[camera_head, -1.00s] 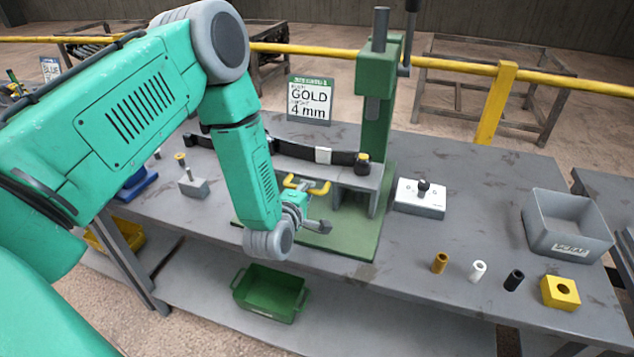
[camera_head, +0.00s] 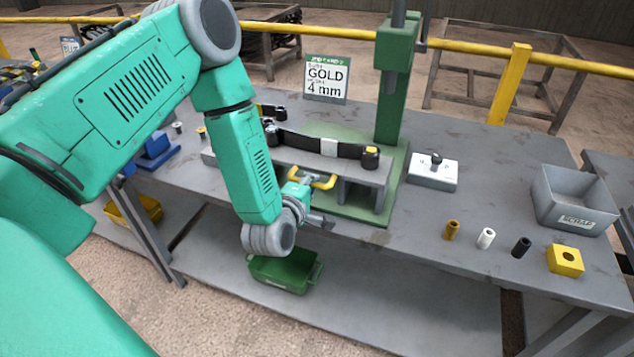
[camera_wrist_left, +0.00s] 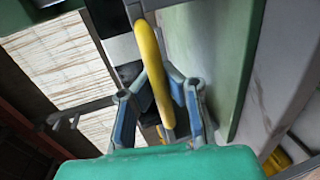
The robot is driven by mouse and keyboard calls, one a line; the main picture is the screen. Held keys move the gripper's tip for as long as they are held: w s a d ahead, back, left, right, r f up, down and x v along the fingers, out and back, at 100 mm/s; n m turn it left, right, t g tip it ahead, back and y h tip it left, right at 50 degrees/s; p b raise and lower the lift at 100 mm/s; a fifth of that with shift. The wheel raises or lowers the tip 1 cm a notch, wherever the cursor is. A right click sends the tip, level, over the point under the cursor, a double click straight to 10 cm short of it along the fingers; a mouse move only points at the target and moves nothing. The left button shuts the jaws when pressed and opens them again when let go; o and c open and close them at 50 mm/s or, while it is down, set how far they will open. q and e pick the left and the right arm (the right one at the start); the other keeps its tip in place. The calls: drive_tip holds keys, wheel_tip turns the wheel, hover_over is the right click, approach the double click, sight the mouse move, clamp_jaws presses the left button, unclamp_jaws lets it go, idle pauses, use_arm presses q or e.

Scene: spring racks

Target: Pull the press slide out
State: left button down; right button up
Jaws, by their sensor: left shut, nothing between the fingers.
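The press slide (camera_head: 290,163) is a grey platform in front of the green press column (camera_head: 391,105), above a green base plate. A dark leaf spring (camera_head: 300,143) with a white band lies on it. The slide's yellow handle (camera_head: 325,181) is on its near side and also crosses the middle of the left wrist view (camera_wrist_left: 152,70). My left gripper (camera_head: 299,190) is at the handle with its jaws shut and nothing held between them. The handle runs across the finger links in the wrist view; the fingertips are partly hidden. My right gripper is in no view.
A white box with a black knob (camera_head: 433,170) stands right of the press. Several small cylinders, a yellow block (camera_head: 565,260) and a grey bin (camera_head: 575,200) stand further right. A green bin (camera_head: 285,270) is below the bench edge. A sign (camera_head: 326,80) stands behind.

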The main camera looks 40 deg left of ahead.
use_arm(q)
drive_tip(key=c, duration=1.6)
unclamp_jaws()
drive_tip(key=shift+s+a+f, duration=0.2)
drive_tip(key=shift+s+a, duration=0.2)
drive_tip(key=shift+s, duration=0.2)
drive_tip(key=shift+o, duration=0.2)
drive_tip(key=shift+s+a+r, duration=0.15)
drive_tip(key=shift+s, duration=0.05)
drive_tip(key=shift+w, duration=0.15)
drive_tip(key=v, duration=1.2)
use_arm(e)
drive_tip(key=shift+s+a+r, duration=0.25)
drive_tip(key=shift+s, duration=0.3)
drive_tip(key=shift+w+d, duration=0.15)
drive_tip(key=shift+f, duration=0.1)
